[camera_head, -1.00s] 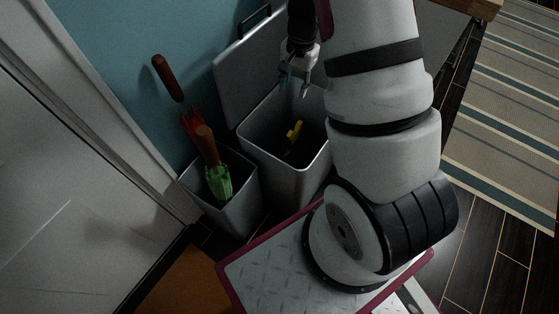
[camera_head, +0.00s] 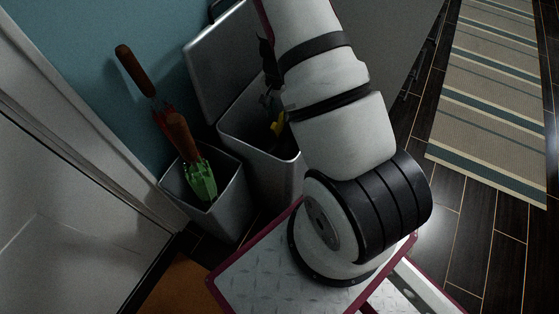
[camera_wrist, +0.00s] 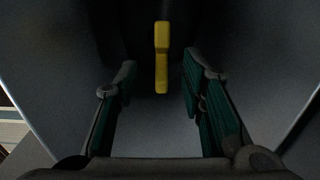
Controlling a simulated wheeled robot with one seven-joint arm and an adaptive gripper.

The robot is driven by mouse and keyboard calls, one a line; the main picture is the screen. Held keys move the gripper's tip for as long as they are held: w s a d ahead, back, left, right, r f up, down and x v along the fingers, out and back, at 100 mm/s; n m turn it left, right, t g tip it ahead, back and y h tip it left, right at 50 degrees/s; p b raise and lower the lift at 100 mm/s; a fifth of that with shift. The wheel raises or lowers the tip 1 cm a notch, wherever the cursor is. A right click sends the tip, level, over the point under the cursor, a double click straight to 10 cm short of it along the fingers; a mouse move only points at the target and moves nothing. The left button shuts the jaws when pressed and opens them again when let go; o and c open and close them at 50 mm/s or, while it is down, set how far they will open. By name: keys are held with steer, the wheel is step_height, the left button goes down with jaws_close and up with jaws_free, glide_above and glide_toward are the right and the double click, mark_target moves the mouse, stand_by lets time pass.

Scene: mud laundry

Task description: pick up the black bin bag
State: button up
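The black bin bag (camera_wrist: 122,32) is a dark shape at the top of the wrist view, inside the grey bin. Its outline is hard to make out in the shadow. A yellow strip (camera_wrist: 161,58), seemingly its tie, stands upright between my fingers. The yellow part also shows in the head view (camera_head: 278,125). My gripper (camera_wrist: 160,72) is open, with green-padded fingers on either side of the yellow strip and not visibly touching it. In the head view my gripper (camera_head: 268,98) is at the bin's mouth, partly hidden by my arm.
The open grey bin (camera_head: 262,170) has its raised lid (camera_head: 215,65) behind it against the blue wall. A smaller grey bin (camera_head: 228,208) with umbrellas (camera_head: 200,180) stands to its left. A striped rug (camera_head: 490,110) lies right on dark floor.

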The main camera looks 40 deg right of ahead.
mark_target(278, 119)
step_height(278, 119, down, 5)
steer(key=shift+w+d+f+b, duration=0.1)
steer(key=shift+w+b, duration=0.05)
steer(key=shift+b, duration=1.1)
steer(key=shift+c, duration=0.3)
jaws_close()
